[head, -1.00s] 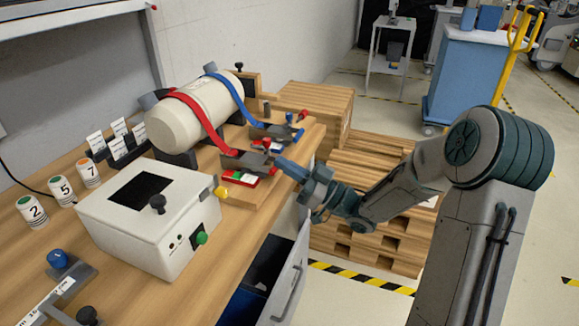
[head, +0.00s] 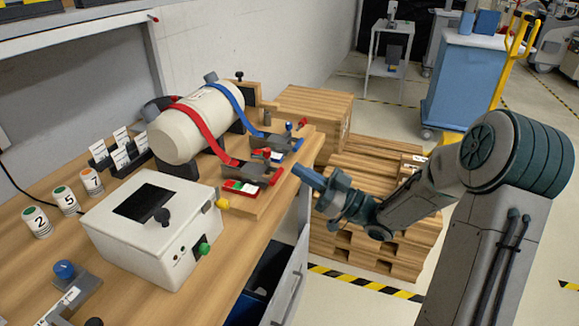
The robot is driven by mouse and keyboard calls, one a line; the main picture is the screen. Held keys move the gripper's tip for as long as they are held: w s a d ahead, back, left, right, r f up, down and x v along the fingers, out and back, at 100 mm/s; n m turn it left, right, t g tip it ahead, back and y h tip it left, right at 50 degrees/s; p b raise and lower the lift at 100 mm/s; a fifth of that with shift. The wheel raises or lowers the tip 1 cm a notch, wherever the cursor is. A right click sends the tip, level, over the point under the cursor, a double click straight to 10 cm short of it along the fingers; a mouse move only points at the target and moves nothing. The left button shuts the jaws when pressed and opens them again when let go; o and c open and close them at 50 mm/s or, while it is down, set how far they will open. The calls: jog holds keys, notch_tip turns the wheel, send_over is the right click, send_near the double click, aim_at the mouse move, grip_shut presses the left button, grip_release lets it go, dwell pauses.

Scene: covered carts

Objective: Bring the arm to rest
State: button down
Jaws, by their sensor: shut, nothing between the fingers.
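My gripper (head: 298,169) is shut and empty. It hangs in the air just off the right edge of the workbench (head: 238,245), pointing left toward the wooden fixture base. My arm reaches it from the right, bent low in front of the stacked pallets. The nearest thing to the fingertips is the red-handled buckle (head: 264,156) on the red strap, a short way to the left, with a visible gap between. The finger faces are too small to make out.
A white cylinder (head: 182,135) lies strapped by a red and a blue strap on the bench. A white box (head: 150,230) with a green knob stands in front. An open drawer (head: 290,285) juts below the bench edge. Pallets (head: 375,230) stand behind my arm.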

jog(key=f+v, duration=0.1)
jog(key=v, duration=0.5)
jog(key=w+m+t+h+p, duration=0.35)
jog(key=w+h, duration=0.35)
jog(key=h, duration=0.4)
jog(key=d+r+m+h+p, duration=0.2)
jog(key=d+r+m+h, duration=0.15)
jog(key=h, duration=0.25)
jog(key=s+d+r+m+g+h+p, duration=0.3)
jog(key=s+d+m+h, duration=0.15)
jog(key=s, duration=0.45)
jog(key=s+a+r+m+g+p, duration=0.2)
jog(key=s+g, duration=0.4)
jog(key=s, duration=1.1)
jog(key=shift+s+a+r+g+p, duration=0.25)
jog(key=shift+s+a+g+p, duration=0.15)
jog(key=shift+a, duration=0.15)
jog(key=shift+y, duration=0.25)
